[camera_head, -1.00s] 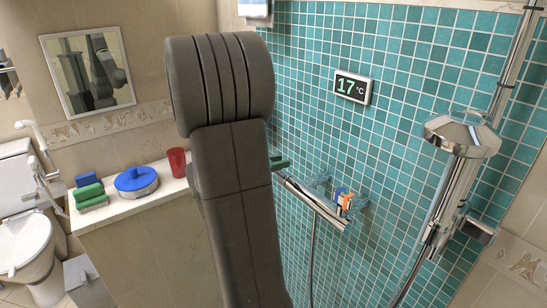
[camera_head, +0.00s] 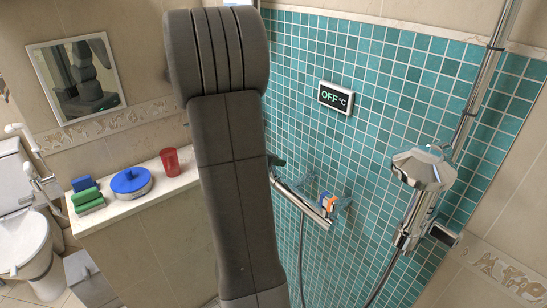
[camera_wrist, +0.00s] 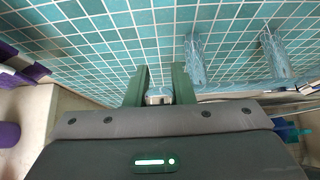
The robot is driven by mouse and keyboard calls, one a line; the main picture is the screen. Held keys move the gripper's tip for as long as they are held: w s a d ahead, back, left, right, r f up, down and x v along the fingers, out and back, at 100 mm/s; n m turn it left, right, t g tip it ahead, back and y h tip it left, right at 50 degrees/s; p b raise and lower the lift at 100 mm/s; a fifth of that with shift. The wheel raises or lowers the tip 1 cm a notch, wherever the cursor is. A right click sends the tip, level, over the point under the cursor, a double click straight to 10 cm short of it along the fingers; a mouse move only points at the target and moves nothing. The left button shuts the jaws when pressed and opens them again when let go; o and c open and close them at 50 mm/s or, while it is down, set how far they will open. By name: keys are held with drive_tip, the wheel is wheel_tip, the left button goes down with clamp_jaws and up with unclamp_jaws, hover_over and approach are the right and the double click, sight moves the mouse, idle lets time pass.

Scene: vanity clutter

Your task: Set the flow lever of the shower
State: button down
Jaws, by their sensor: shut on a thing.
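The shower's chrome mixer bar (camera_head: 302,200) runs along the teal tiled wall, to the right of my arm in the head view. Its near end carries a blue and orange marked part (camera_head: 327,202). In the wrist view my gripper (camera_wrist: 160,75) has its two green fingers on either side of a small chrome piece (camera_wrist: 160,95), which looks like the flow lever; it is shut on it. In the head view my arm hides most of that end of the bar. The wall display (camera_head: 335,97) reads OFF °C.
A hand shower (camera_head: 422,168) hangs on a rail (camera_head: 485,75) at the right. A white counter (camera_head: 145,198) at the left holds a red cup (camera_head: 169,161), a blue-lidded round box (camera_head: 131,182) and sponges (camera_head: 87,195). A toilet (camera_head: 22,235) stands at far left.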

drive_tip(key=c, duration=1.2)
unclamp_jaws()
drive_tip(key=shift+c, duration=0.2)
drive_tip(key=b+v, duration=0.1)
drive_tip(key=v, duration=1.2)
drive_tip(key=shift+s+a+r, duration=0.2)
drive_tip(key=shift+a, duration=0.1)
drive_tip(key=shift+d, duration=0.1)
drive_tip(key=p+x, duration=0.1)
drive_tip(key=x, duration=1.2)
drive_tip(key=shift+w+d+f, duration=0.2)
drive_tip(key=shift+w+d, duration=0.05)
